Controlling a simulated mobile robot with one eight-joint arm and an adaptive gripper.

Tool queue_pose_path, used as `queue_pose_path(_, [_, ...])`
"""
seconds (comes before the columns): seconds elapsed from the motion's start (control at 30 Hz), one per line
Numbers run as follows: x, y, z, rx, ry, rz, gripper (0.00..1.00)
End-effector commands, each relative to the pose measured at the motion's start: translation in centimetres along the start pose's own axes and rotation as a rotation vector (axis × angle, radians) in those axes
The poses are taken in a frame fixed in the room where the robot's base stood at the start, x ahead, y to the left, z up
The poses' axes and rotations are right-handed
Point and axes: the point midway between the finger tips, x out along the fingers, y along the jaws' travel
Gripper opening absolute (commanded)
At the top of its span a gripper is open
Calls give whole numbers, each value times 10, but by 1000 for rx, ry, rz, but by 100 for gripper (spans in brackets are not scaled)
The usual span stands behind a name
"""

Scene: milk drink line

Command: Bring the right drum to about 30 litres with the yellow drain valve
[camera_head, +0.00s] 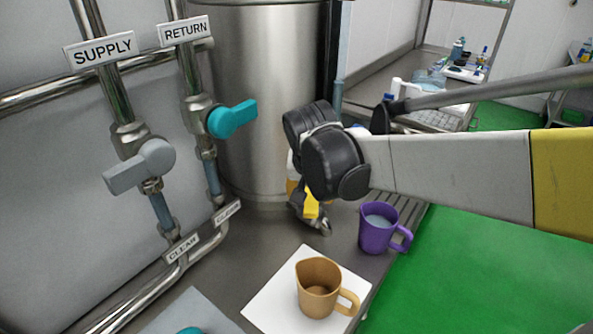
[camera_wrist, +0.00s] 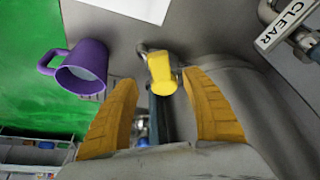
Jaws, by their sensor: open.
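A large steel drum (camera_head: 268,100) stands behind the counter's middle in the head view; no level reading shows on it. The yellow drain valve handle (camera_head: 311,207) is low at the drum's front, partly hidden by my arm's black wrist joint. In the wrist view the yellow handle (camera_wrist: 161,76) is just ahead of my gripper (camera_wrist: 160,88), roughly centred between the two orange fingers. The fingers are apart and hold nothing. Whether either finger touches the handle cannot be told. In the head view the gripper is mostly hidden behind my wrist.
A purple jug (camera_head: 377,228) with pale liquid stands right of the valve. A tan jug (camera_head: 320,287) stands on a white mat (camera_head: 272,303) in front. Left are pipes with a grey SUPPLY valve (camera_head: 142,166) and teal RETURN valve (camera_head: 231,119). Green floor lies right.

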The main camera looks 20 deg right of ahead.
Motion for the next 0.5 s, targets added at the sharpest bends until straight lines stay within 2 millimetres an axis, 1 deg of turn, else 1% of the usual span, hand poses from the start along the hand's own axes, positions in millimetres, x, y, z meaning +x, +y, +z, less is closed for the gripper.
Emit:
queue_pose_path(0.03, [-11,0,1,-1,0,0,56])
queue_pose_path(0.1, [-24,0,1,0,0,0,56])
queue_pose_path(0.2, [-37,0,0,0,0,0,56])
queue_pose_path(0.3, [-44,0,0,0,0,0,56])
queue_pose_path(0.5, [-47,0,0,0,0,0,56])
